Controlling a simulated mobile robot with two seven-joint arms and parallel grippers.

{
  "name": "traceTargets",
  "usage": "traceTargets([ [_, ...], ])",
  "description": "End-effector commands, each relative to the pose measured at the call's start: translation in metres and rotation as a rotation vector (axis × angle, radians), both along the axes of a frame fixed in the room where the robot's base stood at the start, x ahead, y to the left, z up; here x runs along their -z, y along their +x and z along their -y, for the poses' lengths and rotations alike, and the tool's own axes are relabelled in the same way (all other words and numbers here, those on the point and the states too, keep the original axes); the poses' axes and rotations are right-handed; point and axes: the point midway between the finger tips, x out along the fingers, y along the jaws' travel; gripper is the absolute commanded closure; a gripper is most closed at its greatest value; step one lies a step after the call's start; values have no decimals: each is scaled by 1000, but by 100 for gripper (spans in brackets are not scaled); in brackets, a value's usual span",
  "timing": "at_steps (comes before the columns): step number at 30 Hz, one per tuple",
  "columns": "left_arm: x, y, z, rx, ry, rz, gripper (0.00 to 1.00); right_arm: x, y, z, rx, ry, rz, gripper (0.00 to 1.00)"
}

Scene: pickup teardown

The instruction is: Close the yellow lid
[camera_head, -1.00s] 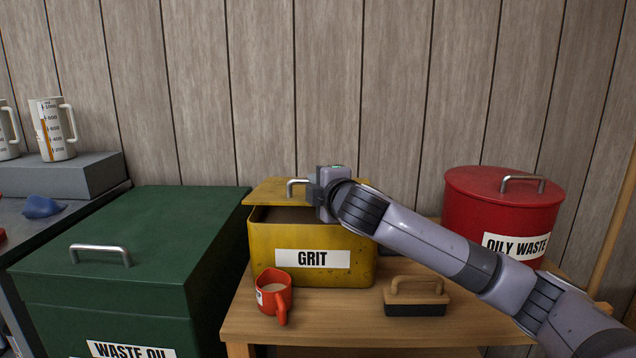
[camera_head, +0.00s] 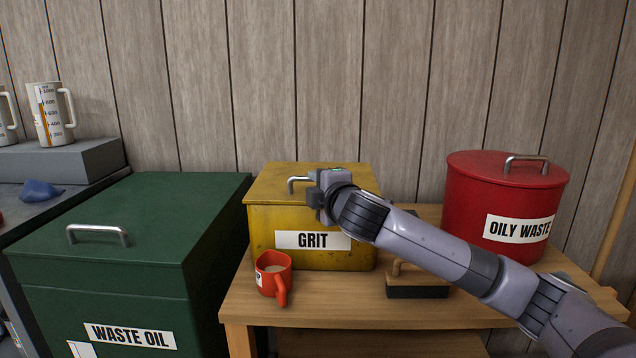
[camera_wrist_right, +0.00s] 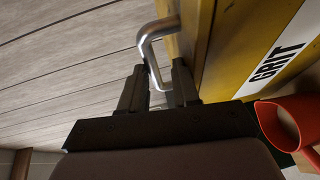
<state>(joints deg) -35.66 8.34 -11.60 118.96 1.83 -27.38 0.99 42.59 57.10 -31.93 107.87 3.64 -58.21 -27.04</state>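The yellow lid (camera_head: 330,178) lies on the yellow box marked GRIT (camera_head: 355,258), with no dark opening showing along the front. Its metal handle (camera_head: 296,182) stands at the left part of the lid front. My right gripper (camera_head: 312,192) is at the handle. In the right wrist view, the handle (camera_wrist_right: 147,45) runs between the two fingers (camera_wrist_right: 160,80), which are close together around its bar. The right finger hides part of the handle. My left gripper is not in view.
A red mug (camera_head: 274,272) stands in front of the box on the wooden bench (camera_head: 330,308). A brush (camera_head: 418,290) lies below my right forearm. A green waste oil bin (camera_head: 120,250) is at left, a red oily waste can (camera_head: 500,205) at right.

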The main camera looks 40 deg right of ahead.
Motion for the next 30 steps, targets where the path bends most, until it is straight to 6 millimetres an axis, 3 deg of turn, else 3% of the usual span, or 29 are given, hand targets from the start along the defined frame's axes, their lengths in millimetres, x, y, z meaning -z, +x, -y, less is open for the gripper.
traceTargets([
  [1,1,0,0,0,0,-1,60,7,0,-1,0,4,-15,74],
  [11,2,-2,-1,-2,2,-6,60,5,-6,-2,-1,2,-12,74],
  [24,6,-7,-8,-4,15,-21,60,-6,-57,-18,-1,-2,-3,74],
  [30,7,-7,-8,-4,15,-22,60,-8,-68,-21,0,-1,0,74],
])
